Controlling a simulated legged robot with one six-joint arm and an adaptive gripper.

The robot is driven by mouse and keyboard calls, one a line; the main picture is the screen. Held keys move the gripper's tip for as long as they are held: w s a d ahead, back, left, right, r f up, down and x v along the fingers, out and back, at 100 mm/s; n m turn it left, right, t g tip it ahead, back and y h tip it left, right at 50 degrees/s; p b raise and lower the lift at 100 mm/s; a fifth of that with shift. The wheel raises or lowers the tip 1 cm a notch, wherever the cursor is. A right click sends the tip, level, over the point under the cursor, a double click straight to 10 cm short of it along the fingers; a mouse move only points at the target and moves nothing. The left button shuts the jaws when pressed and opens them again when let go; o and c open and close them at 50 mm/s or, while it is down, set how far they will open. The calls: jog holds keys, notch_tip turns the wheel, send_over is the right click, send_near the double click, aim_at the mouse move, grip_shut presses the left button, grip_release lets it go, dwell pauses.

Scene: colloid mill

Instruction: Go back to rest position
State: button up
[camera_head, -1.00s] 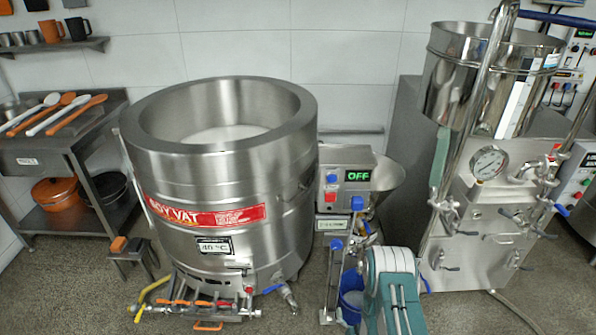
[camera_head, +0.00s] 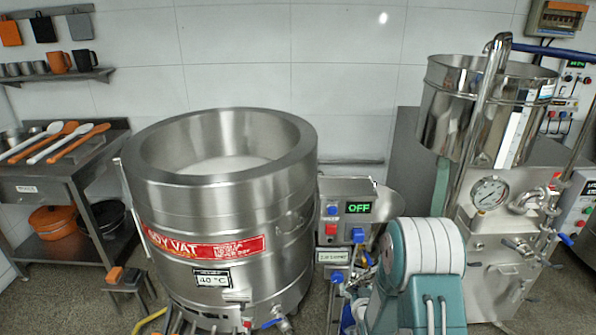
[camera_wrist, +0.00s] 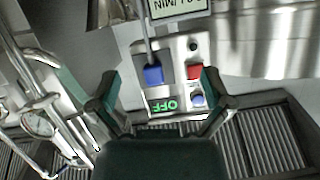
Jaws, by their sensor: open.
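The control box (camera_head: 346,213) with a green OFF display stands between the soy vat (camera_head: 215,215) and the mill in the head view. It carries a red button and blue knobs. In the wrist view the same control box (camera_wrist: 165,75) appears upside down, its OFF display (camera_wrist: 163,105) between the fingers. My gripper (camera_wrist: 159,84) has its two dark green fingers spread wide with nothing between them. In the head view my teal and white arm is folded at the lower right of centre, and my gripper cannot be made out there.
The steel mill with its hopper (camera_head: 485,110) and pressure gauge (camera_head: 489,192) stands close on the right. A table (camera_head: 50,180) with spoons is at the left, with a small stool (camera_head: 128,282) beside it. Grey floor (camera_head: 90,310) shows at lower left.

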jog(key=s+r+g+h, duration=0.15)
jog(key=s+r, duration=0.25)
jog(key=r, duration=0.6)
jog(key=s+r+g+y, duration=0.1)
jog(key=s+r+g, duration=0.3)
jog(key=r, duration=0.7)
jog(key=s+r+g, duration=0.1)
jog(key=s+r, duration=0.2)
jog(key=s, duration=0.5)
jog(key=s+a+r+g, duration=0.1)
jog(key=s+r, duration=0.2)
jog(key=s, duration=0.6)
jog(key=s+r+n+g, duration=0.1)
jog(key=s+r, duration=0.2)
jog(key=s, duration=0.6)
jog(key=shift+a, duration=0.2)
